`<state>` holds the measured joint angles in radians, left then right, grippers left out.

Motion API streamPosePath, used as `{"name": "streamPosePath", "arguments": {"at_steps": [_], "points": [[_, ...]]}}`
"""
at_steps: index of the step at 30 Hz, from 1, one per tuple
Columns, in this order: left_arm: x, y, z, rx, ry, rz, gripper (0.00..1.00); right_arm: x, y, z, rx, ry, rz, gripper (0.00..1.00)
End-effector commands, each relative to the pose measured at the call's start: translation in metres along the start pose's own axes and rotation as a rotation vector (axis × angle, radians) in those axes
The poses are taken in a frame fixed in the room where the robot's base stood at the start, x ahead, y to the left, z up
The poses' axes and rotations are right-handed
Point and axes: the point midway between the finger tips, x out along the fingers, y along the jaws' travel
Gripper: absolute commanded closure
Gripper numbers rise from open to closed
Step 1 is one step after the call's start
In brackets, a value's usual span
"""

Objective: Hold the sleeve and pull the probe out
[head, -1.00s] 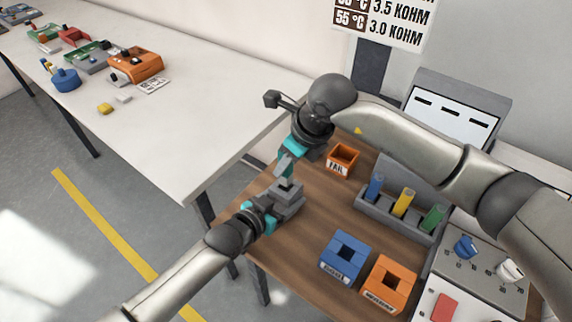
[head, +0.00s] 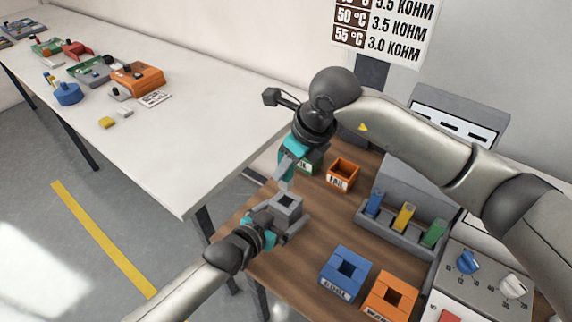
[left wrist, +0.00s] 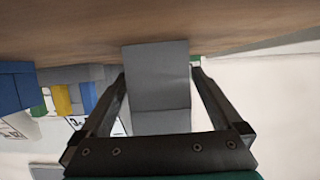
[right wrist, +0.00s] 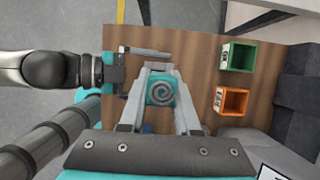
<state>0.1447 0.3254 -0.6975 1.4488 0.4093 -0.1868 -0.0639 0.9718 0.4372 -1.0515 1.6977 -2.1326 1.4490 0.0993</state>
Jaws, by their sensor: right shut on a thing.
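The grey sleeve block (head: 289,206) stands at the near left edge of the wooden bench, with a dark square opening on top. My left gripper (head: 272,218) is beside it, and in the left wrist view its fingers straddle a grey block (left wrist: 157,75) with narrow gaps at the sides. My right gripper (head: 285,178) points down just above the sleeve. In the right wrist view its fingers are shut on the probe, whose teal round top (right wrist: 161,91) has a grey spiral. The probe's lower end cannot be made out.
A green bin (right wrist: 237,57) and an orange bin (head: 342,176) stand behind the sleeve. A grey rack (head: 400,235) holds coloured blocks at right. Blue (head: 345,275) and orange (head: 390,300) blocks with square holes stand in front. A white table (head: 190,130) lies at left.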

Motion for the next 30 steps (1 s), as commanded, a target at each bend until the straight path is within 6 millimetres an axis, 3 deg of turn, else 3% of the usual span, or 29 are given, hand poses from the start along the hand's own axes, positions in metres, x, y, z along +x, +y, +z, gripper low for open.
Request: {"name": "streamPosePath", "arguments": {"at_steps": [11, 30], "points": [[-0.01, 0.0, 0.001, -0.001, 0.0, 0.0, 0.0, 0.0, 0.0, 0.0, 0.0, 0.0, 0.0, 1.0], [-0.103, 0.0, 0.001, 0.001, -0.001, 0.001, 0.0, 0.0, 0.0, 0.0, 0.0, -0.001, 0.0, 1.0]]}}
